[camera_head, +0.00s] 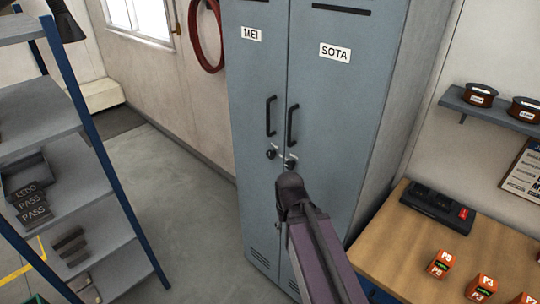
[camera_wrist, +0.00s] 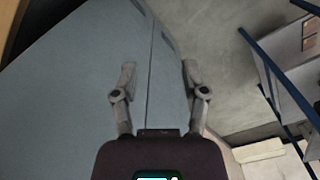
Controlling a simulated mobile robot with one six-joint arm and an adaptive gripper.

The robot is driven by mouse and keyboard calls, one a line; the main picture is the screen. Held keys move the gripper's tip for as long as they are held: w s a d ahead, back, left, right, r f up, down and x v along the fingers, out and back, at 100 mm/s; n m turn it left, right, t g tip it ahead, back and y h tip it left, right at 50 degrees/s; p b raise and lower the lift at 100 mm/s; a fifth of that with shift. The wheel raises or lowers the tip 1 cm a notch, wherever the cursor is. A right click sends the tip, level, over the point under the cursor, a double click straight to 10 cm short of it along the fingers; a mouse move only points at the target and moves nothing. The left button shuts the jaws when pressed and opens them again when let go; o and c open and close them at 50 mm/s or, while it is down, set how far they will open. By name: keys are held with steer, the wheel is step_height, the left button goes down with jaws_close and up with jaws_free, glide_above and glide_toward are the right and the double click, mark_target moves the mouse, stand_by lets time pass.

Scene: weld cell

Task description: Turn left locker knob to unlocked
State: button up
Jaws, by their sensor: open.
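The left locker door (camera_head: 252,90), labelled MEI, is blue-grey and looks closed. Its small dark knob (camera_head: 271,154) sits below the black handle, near the seam between the doors. The knob is too small to tell which way it points. A second knob (camera_head: 291,162) sits on the right door (camera_head: 330,110), labelled SOTA. My arm reaches up in front of the right door, its end just below that knob. My gripper (camera_wrist: 159,70) is open and empty in the wrist view, with the locker face behind it. No knob shows there. The fingers cannot be made out in the head view.
A blue-framed shelf rack (camera_head: 100,188) stands at left with open floor (camera_head: 185,190) between it and the lockers. A wooden bench (camera_head: 415,240) with orange boxes stands close at right. A red hose (camera_head: 194,40) hangs on the wall.

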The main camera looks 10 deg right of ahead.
steer(key=o, duration=0.3)
steer(key=shift+o, duration=0.7)
steer(key=shift+w+f, duration=0.1)
steer(key=shift+w, duration=0.05)
steer(key=w+d+f+n+t+h+b, duration=0.1)
steer(key=w+n+t+h+b, duration=0.2)
steer(key=w+n+h+b, duration=0.65)
steer(key=w+a+r+n+t+h+b, duration=0.1)
steer(key=w+a+r+n+t+h, duration=0.1)
steer(key=n, duration=0.6)
steer(key=w+a+r+n+t+h+b, duration=0.1)
steer(key=w+a+r+n+t+h, duration=0.2)
steer(key=w+a+r+n+t, duration=0.2)
steer(key=w+a+n, duration=0.2)
steer(key=w+a, duration=0.2)
steer(key=shift+w+a+r+n+t, duration=0.2)
steer(key=shift+r+n+t, duration=0.1)
steer(key=shift+r+n, duration=0.1)
steer(key=shift+d, duration=0.1)
